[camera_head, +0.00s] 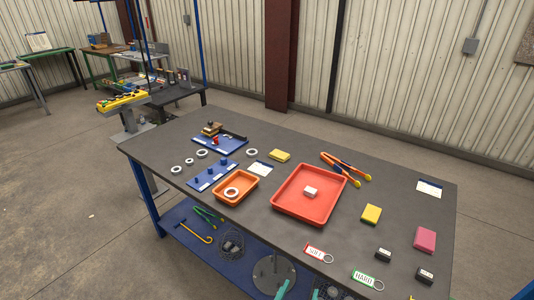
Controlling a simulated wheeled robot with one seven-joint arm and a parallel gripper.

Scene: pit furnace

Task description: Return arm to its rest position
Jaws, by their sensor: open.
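Two teal fingertips of my gripper (300,290) show at the bottom edge, in front of the table's lower shelf. They stand apart with nothing seen between them. The rest of my gripper and my arm is below the picture. The dark grey workbench top (240,235) lies beyond and above them, and the fingertips appear clear of it.
The blue lower shelf (190,250) holds tools, wire baskets and a metal disc (265,272).

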